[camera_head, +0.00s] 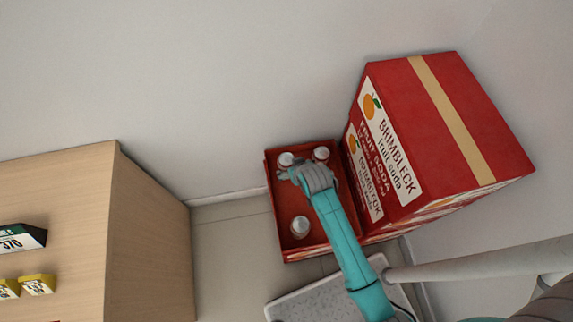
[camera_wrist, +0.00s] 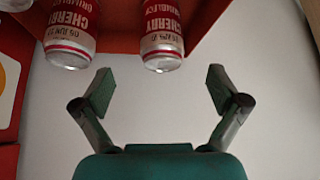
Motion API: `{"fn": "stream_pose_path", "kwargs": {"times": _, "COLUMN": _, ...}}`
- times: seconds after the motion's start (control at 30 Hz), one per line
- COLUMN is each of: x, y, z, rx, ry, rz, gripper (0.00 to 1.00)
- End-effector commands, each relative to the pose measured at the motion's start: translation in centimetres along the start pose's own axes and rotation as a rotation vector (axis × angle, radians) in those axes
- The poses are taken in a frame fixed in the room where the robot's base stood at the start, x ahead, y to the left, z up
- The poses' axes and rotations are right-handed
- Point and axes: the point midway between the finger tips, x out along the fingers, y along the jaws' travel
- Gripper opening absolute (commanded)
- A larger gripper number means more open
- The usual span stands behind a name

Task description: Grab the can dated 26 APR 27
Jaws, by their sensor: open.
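Two red-and-white cherry cans show in the wrist view at the edge of a red tray. The right can (camera_wrist: 162,35) has a small printed date that seems to include APR; the full date is too blurred to read surely. The left can (camera_wrist: 70,30) has a date that seems to include JUN. My gripper (camera_wrist: 159,90) is open and empty, and the right can's end lies just beyond the gap between its fingers. In the head view, my gripper (camera_head: 300,174) is over the far part of the red tray (camera_head: 283,252), near two silver can tops (camera_head: 286,159) (camera_head: 321,154).
Another can (camera_head: 300,226) stands near the tray's front. Large red fruit soda boxes (camera_head: 450,120) stand close on the right. A wooden cabinet (camera_head: 150,240) is on the left. A wall rises behind the tray, and a grey speckled slab (camera_head: 310,303) lies in front.

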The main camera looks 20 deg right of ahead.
Motion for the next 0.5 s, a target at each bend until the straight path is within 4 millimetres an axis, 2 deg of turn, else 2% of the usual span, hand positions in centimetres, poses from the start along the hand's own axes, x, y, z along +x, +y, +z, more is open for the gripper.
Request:
{"fn": "stream_pose_path", "kwargs": {"times": 0.17, "x": 1.1, "y": 0.0, "z": -0.9, "rx": 0.000, "ry": -0.022, "rz": 0.000, "gripper": 0.97}}
{"fn": "stream_pose_path", "kwargs": {"times": 0.5, "x": 5.5, "y": 0.0, "z": -0.8, "rx": 0.000, "ry": -0.021, "rz": 0.000, "gripper": 0.97}}
